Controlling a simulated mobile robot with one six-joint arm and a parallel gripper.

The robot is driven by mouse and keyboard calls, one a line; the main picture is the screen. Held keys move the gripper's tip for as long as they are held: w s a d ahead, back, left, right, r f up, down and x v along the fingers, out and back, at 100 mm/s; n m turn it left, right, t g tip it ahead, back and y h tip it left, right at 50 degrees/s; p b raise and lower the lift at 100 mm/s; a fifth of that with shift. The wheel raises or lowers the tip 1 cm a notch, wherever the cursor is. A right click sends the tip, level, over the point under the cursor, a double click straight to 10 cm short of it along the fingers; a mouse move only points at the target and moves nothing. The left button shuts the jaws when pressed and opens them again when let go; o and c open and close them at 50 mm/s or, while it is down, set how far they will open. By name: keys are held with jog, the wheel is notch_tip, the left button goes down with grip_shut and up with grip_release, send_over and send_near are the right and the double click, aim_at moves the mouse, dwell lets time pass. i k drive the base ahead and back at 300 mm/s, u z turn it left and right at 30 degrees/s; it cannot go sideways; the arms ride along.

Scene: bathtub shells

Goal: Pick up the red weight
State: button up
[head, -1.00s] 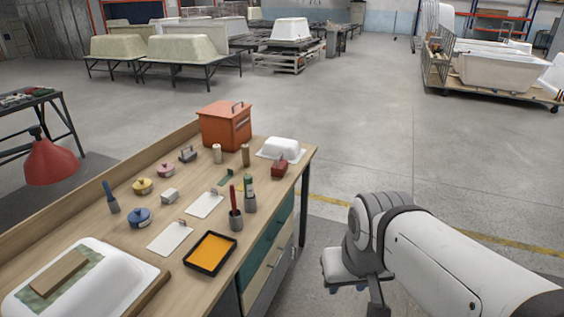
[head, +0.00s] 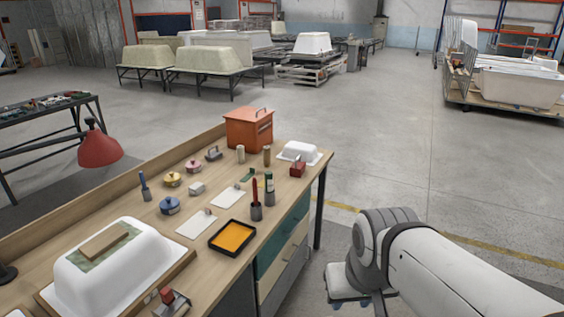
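A small red block with a dark handle, which looks like the red weight (head: 298,169), stands near the right edge of the workbench, just in front of a small white tub shell. Another small red and grey object (head: 172,302) is at the bench's near edge, partly cut off by the frame; I cannot tell just what it is. My gripper (head: 350,300) hangs at the end of my arm, right of the bench and well apart from both red objects. Its fingers are not clear, and I see nothing held in it.
The bench (head: 150,212) also holds an orange box (head: 249,129), a yellow paint tray (head: 232,237), a dark cup with a red-handled tool (head: 256,203), several small pots and a large white tub shell (head: 125,265). A red lamp (head: 100,149) overhangs the left side. Floor right of the bench is clear.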

aim_at(298, 168)
jog(key=i, duration=0.85)
jog(key=k, duration=0.55)
jog(key=z, duration=0.7)
jog(key=i, duration=2.4)
jog(key=u, duration=0.8)
jog(key=k, duration=0.85)
jog(key=u, duration=0.1)
